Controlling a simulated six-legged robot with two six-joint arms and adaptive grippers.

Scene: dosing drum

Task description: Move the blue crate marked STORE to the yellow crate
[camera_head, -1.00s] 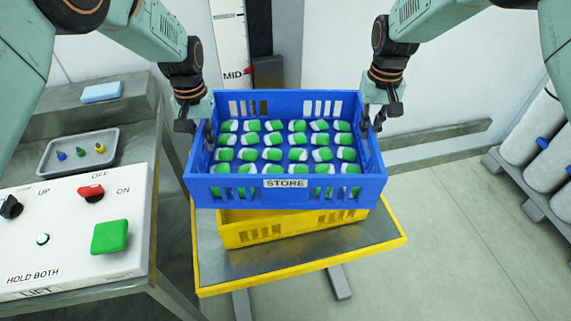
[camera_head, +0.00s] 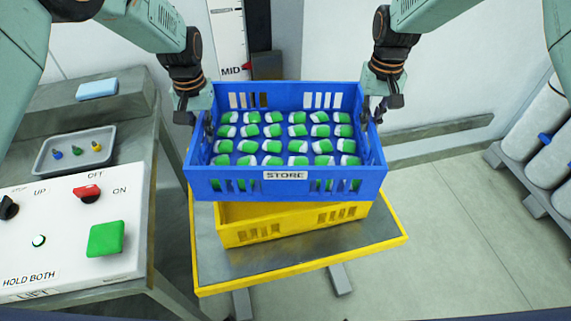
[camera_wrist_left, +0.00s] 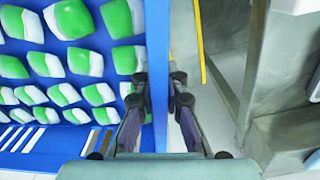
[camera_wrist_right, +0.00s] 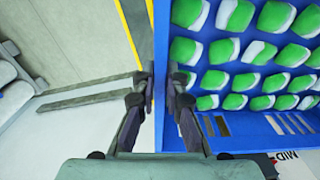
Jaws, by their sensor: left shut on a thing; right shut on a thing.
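The blue crate (camera_head: 230,188) marked STORE holds rows of green-and-white pieces. It is held above the yellow crate (camera_head: 262,228), which stands on a yellow-edged metal lift platform (camera_head: 300,272). The blue crate hides most of the yellow crate's inside. My left gripper (camera_head: 200,122) is shut on the blue crate's left wall; the left wrist view shows its fingers (camera_wrist_left: 158,88) on both sides of that wall. My right gripper (camera_head: 376,108) is shut on the right wall, as the right wrist view shows too (camera_wrist_right: 160,88).
At left a control panel (camera_head: 60,225) has a green button (camera_head: 105,238) and a red switch (camera_head: 87,193). Behind it are a grey tray (camera_head: 75,150) and a blue block (camera_head: 97,90). A scale marked MID (camera_head: 230,45) stands behind. White cylinders (camera_head: 550,150) lie on a rack at right.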

